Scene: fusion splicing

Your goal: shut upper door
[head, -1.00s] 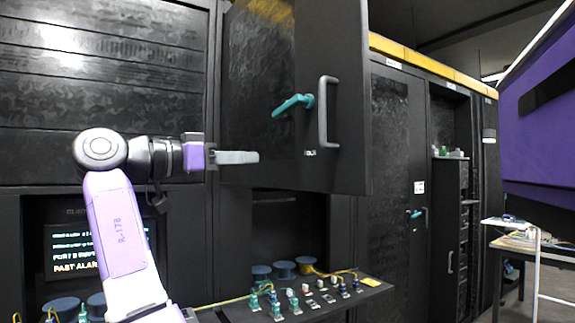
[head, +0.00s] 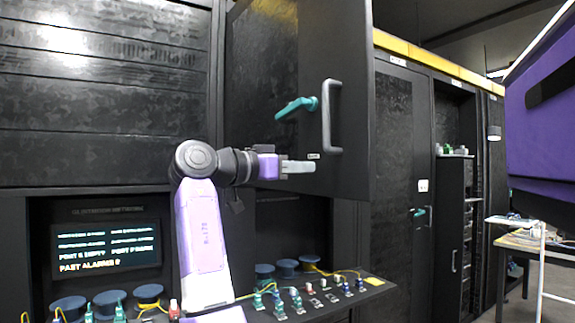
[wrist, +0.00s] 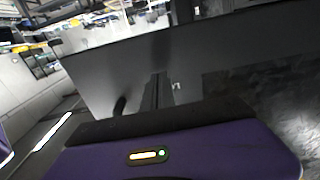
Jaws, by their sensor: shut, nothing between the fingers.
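The upper door (head: 350,60) is a black panel standing ajar in the head view. It carries a teal lever (head: 297,107) and a grey pull handle (head: 331,120). My gripper (head: 314,167) points right, its fingers shut and empty. The fingertips show in front of the door's lower part, below the lever and left of the handle's lower end. I cannot tell whether they touch the door.
Below the door is a shelf (head: 378,284) with blue spools (head: 287,267) and small coloured connectors (head: 296,300). A lit screen (head: 105,250) sits in the recess at left. More black cabinets (head: 400,150) stand right. A table (head: 540,245) is at far right.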

